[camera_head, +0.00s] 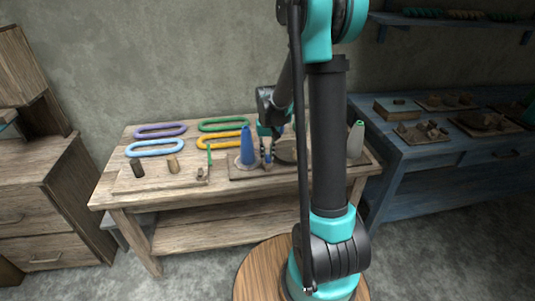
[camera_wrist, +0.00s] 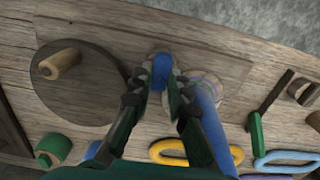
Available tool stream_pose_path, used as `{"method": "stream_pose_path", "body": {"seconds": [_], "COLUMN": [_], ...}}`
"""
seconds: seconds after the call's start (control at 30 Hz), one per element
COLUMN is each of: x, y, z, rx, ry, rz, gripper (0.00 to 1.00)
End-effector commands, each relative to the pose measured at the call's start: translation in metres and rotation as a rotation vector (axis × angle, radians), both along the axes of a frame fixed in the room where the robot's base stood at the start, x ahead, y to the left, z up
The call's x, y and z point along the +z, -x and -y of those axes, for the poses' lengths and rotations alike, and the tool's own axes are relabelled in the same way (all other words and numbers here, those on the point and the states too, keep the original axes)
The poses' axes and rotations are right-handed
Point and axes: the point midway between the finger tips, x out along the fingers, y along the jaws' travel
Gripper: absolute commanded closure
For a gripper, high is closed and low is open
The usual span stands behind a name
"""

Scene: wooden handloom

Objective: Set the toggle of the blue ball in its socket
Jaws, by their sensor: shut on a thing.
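My gripper (camera_wrist: 163,92) is shut on a small blue piece (camera_wrist: 161,68), which looks like the blue ball's toggle. The fingers grip it from both sides, low over the wooden board. In the head view my gripper (camera_head: 268,138) is just right of the tall blue cone (camera_head: 247,150), and the cone also shows in the wrist view (camera_wrist: 208,112), close beside the right finger. A light patch shows around the held piece, but the fingers and the piece hide any socket there. I cannot tell whether the piece touches the board.
A dark round disc (camera_wrist: 75,90) with a wooden peg (camera_wrist: 60,64) lies left of my gripper. Purple (camera_head: 160,130), light blue (camera_head: 153,149), green (camera_head: 223,125) and yellow (camera_head: 219,142) loops lie on the table. A grey cone (camera_head: 356,140) stands right of my arm.

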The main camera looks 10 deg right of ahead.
Motion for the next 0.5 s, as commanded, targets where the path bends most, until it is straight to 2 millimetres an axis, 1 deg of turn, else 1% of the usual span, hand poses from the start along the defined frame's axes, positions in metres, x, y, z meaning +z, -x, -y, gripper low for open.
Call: {"method": "stream_pose_path", "body": {"seconds": [0.03, 0.2, 0.23, 0.5], "x": [0.0001, 0.0002, 0.0002, 0.0007], "y": [0.0, 0.0, 0.0, 0.0], "z": [0.0, 0.0, 0.0, 0.0], "rx": [0.0, 0.0, 0.0, 0.0], "ry": [0.0, 0.0, 0.0, 0.0], "rz": [0.0, 0.0, 0.0, 0.0], "gripper": [0.83, 0.61, 0.6, 0.6]}}
